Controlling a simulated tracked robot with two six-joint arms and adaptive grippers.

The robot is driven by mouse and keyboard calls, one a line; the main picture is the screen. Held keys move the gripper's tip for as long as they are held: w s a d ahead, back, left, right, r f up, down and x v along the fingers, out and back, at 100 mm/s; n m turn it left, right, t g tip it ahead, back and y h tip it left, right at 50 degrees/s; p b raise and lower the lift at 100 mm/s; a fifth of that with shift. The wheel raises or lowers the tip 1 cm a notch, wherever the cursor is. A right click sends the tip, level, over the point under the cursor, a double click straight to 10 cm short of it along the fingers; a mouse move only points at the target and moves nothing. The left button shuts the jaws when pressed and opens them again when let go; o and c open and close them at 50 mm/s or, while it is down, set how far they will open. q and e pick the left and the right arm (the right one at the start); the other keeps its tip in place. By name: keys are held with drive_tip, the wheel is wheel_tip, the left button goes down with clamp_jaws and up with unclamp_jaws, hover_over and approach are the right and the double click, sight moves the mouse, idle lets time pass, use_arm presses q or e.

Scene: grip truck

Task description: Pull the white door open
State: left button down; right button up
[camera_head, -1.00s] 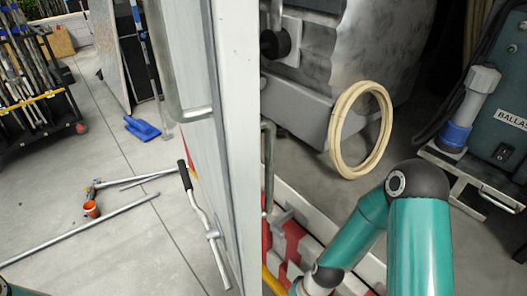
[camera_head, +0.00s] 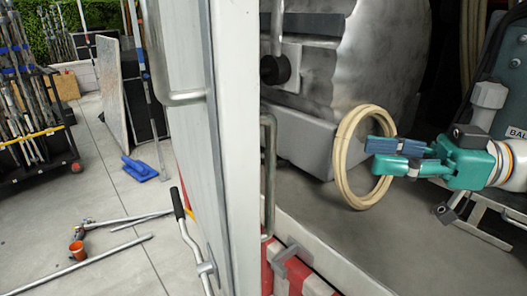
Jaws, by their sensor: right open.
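The white door (camera_head: 238,120) stands edge-on near the middle of the head view, its face turned left. A metal bar handle (camera_head: 183,97) is on that face. A lever with a black grip (camera_head: 178,203) sits lower on it. Another grey handle (camera_head: 268,170) shows just right of the door's edge. My right gripper (camera_head: 374,155) is open, well to the right of the door, its fingers pointing left. It overlaps a cream ring (camera_head: 343,150) in the picture; I cannot tell whether they touch. My left gripper is not in view.
A grey drum-like machine (camera_head: 370,70) stands behind the ring. A red and white striped ledge (camera_head: 290,272) runs below. A tool rack (camera_head: 30,110) stands far left.

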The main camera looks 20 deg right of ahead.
sight(275, 146)
drive_tip(key=p+x, duration=0.4)
drive_tip(key=x, duration=1)
drive_tip(key=shift+a, duration=0.25)
drive_tip(key=shift+p+x, duration=0.4)
drive_tip(key=shift+x, duration=0.35)
drive_tip(key=shift+w+f, duration=0.1)
clamp_jaws()
